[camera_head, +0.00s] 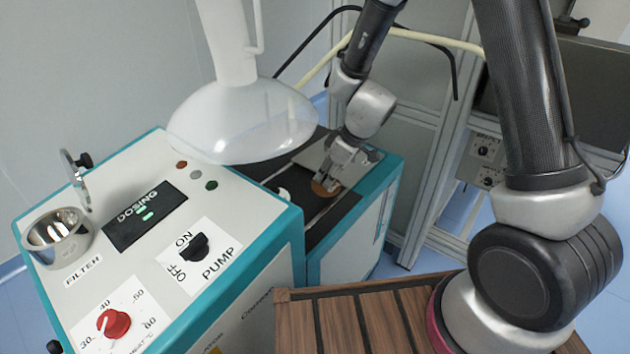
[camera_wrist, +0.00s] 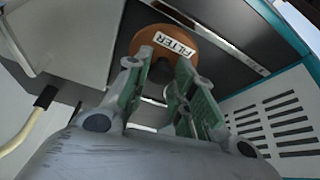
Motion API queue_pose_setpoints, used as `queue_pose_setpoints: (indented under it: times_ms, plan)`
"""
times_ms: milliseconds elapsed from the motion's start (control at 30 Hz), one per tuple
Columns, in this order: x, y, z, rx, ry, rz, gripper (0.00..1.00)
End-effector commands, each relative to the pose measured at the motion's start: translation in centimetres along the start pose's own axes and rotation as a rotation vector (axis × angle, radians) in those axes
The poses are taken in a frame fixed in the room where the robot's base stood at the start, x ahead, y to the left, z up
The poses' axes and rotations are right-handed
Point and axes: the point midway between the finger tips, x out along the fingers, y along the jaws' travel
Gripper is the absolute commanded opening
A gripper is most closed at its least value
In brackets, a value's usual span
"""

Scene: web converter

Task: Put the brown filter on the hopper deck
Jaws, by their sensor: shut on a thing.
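The brown filter (camera_head: 324,189) is a round piece at the tips of my gripper (camera_head: 332,180), over the dark deck surface (camera_head: 322,222) beside the white hopper (camera_head: 245,115). In the wrist view the filter (camera_wrist: 207,52) carries a white label reading FILTER. My gripper (camera_wrist: 166,64) is shut on the filter, its two green-sided fingers reaching up to it. The fingers hide part of it. I cannot tell whether the filter's underside touches the deck.
The control panel (camera_head: 150,220) with knobs and a steel cup (camera_head: 58,238) stands at the left. A small white piece (camera_head: 284,194) lies on the deck. A brown slatted surface (camera_head: 350,318) is in front. A metal frame (camera_head: 428,190) stands behind right.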

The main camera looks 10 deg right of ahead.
Motion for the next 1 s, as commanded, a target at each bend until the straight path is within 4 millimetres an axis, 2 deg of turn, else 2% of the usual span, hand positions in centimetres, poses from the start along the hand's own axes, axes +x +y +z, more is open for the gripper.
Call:
queue_pose_setpoints:
  times_ms: [33, 300, 533, 900, 933, 1000]
  plan:
    - [0.4, -0.1, -0.9, -0.004, 0.001, -0.001, 0.01]
    - [1.5, 0.0, -3.4, -0.004, 0.000, 0.000, 0.01]
    - [4.6, 0.0, -2.0, 0.003, -0.002, -0.001, 0.01]
    - [4.9, 0.0, -1.9, 0.000, -0.001, 0.000, 0.01]
    - [4.9, 0.0, -1.9, -0.001, 0.000, 0.001, 0.28]
    - [4.9, 0.0, -1.9, -0.001, 0.000, 0.001, 0.41]
